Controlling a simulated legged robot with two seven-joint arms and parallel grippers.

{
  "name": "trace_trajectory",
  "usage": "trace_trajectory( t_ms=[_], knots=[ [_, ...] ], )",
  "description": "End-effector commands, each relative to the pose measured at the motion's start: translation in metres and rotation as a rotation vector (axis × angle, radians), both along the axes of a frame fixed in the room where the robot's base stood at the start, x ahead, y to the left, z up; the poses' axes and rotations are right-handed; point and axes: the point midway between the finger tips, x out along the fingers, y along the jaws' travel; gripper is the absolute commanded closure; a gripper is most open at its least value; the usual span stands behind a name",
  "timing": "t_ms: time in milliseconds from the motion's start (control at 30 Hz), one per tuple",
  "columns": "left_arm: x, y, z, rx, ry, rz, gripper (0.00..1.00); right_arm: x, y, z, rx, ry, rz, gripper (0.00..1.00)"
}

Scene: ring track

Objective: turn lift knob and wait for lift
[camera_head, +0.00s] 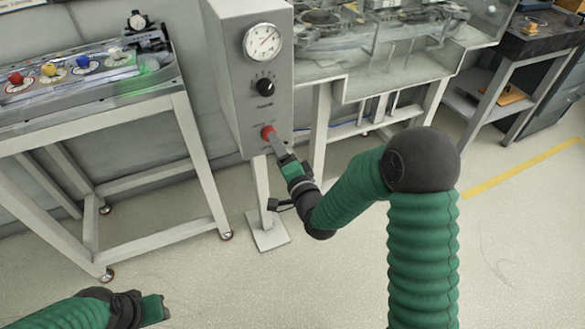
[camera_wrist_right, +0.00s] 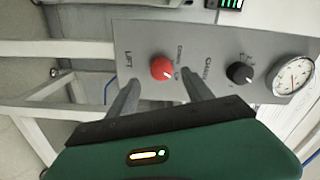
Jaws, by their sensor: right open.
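The red lift knob (camera_head: 268,132) sits low on the front of a grey control box (camera_head: 226,60). In the right wrist view the red knob (camera_wrist_right: 163,68) shows beside the word LIFT. My right gripper (camera_head: 276,143) is at the knob in the head view. In the right wrist view its two open fingers (camera_wrist_right: 158,90) point at the panel, one on each side of the knob; I cannot tell whether they touch it. My left arm shows at the lower left, with part of its gripper (camera_head: 152,309) far from the box; its fingers are not clear.
Above the red knob are a black knob (camera_head: 265,87) and a round gauge (camera_head: 262,42). A table with coloured knobs (camera_head: 120,84) stands at the left. A clear-walled track enclosure (camera_head: 400,45) stands behind at the right. The floor in front is free.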

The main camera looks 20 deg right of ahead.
Motion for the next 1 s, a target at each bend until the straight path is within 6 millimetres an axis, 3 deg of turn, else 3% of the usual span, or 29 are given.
trace_trajectory(
  t_ms=[233,300,533,700,1000],
  knots=[
    [0.0,0.0,0.014,0.0,0.0,0.0,0.64,-0.075,-0.004,0.001,0.001,0.008,-0.001,0.41],
    [0.0,0.0,0.045,0.0,0.001,0.0,0.64,-0.078,-0.004,0.011,0.005,0.011,-0.001,0.41],
    [0.0,0.0,0.096,0.0,-0.001,0.0,0.64,-0.101,-0.004,0.009,0.004,0.009,-0.001,0.41],
    [0.0,0.0,0.108,0.0,0.0,0.0,0.64,-0.123,-0.005,0.002,0.003,0.007,-0.001,0.41],
    [0.0,0.0,0.107,0.0,0.0,0.0,0.64,-0.128,-0.006,-0.002,0.001,0.003,-0.002,0.41]
  ],
)
